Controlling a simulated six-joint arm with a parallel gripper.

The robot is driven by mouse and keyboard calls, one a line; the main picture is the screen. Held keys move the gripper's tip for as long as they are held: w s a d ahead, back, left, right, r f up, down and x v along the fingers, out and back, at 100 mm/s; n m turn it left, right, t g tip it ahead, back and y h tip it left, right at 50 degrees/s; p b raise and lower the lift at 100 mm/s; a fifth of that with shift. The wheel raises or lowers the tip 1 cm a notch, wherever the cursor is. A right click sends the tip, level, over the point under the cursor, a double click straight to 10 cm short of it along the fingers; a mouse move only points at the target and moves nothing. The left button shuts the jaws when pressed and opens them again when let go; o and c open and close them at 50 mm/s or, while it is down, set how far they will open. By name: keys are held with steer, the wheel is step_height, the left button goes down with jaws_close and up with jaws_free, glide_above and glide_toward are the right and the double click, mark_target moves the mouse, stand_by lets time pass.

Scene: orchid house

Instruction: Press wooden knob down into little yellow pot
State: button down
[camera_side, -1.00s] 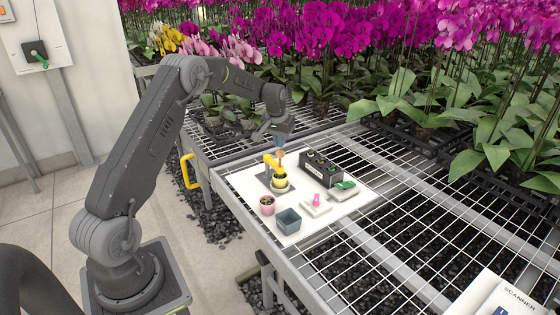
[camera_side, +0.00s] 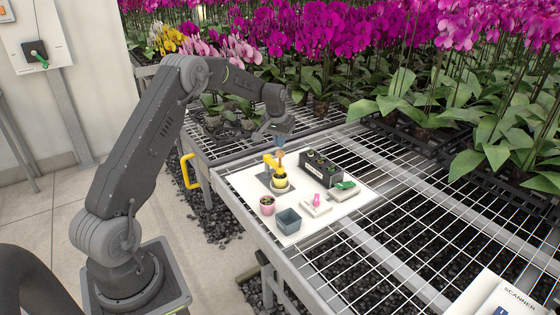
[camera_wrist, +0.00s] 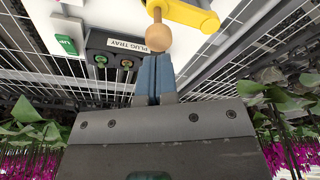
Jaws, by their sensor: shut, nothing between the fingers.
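The little yellow pot (camera_side: 280,184), with dark soil in it, stands on a grey base plate on the white board. A yellow arm (camera_side: 268,159) rises beside it and reaches over it; it also shows in the wrist view (camera_wrist: 190,13). The wooden knob (camera_wrist: 158,38) is a round ball on a thin stem, above the pot. My gripper (camera_wrist: 154,60) has blue fingers, shut with nothing between them. Their tips are right at the knob; I cannot tell whether they touch it. In the side view my gripper (camera_side: 279,144) is directly above the knob.
A black plug tray (camera_side: 321,168) stands behind right of the pot. A pink pot (camera_side: 267,205) and a grey square pot (camera_side: 288,221) are in front. A pink piece (camera_side: 317,197) and a green-topped box (camera_side: 345,188) lie at right. Wire mesh bench is open farther right.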

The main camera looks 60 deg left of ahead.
mark_target(279, 152)
steer(key=shift+f, duration=0.35)
steer(key=shift+f, duration=2.65)
steer(key=shift+r, duration=5.1)
